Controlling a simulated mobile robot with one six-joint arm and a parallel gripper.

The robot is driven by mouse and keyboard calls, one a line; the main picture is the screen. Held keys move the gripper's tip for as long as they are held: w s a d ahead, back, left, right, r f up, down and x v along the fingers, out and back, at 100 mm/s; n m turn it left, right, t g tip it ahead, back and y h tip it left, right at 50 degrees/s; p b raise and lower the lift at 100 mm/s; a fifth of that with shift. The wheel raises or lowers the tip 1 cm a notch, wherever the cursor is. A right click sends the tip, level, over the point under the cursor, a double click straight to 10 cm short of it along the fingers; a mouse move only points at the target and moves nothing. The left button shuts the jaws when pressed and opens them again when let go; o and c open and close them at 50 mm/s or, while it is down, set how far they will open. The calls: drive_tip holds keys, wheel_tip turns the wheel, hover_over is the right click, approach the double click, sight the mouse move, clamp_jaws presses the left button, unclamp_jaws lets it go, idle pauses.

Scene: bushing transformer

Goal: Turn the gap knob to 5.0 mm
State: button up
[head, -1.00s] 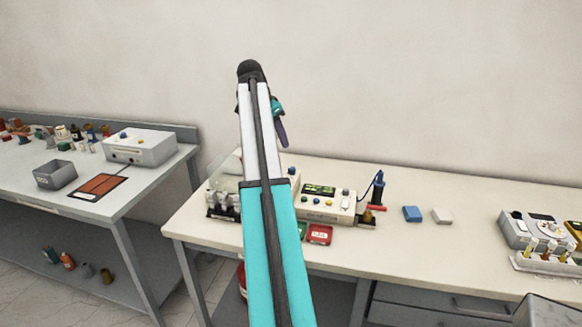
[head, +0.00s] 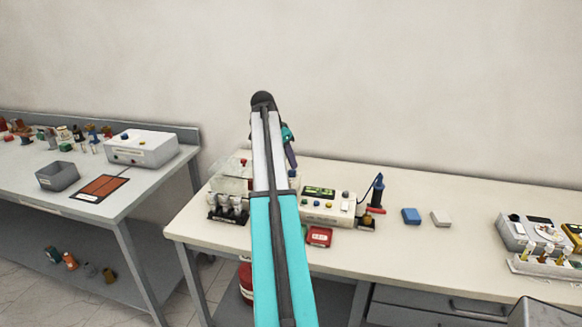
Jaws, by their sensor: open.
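My arm reaches up the middle of the head view, and my gripper (head: 290,155) hangs from its far end, above the back of the cream bench. It is small and dark, partly behind the arm, and holds nothing that I can see. Below it on the bench is a cream instrument (head: 327,208) with a green-lit display (head: 319,191) and several small coloured controls. My arm hides its left part. I cannot tell which control is the gap knob, and its setting is too small to read. My gripper is apart from the instrument.
A red tray (head: 319,236) lies in front; a dark upright tool (head: 377,190) stands right. Blue (head: 411,216) and white (head: 441,218) blocks lie farther right, with free bench around them.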

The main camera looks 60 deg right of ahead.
sight(292, 171)
drive_tip(key=shift+p+x, duration=0.55)
drive_tip(key=shift+x, duration=1.9)
drive_tip(key=c, duration=1)
drive_tip(key=shift+a, duration=0.3)
clamp_jaws()
drive_tip(key=shift+d, duration=0.2)
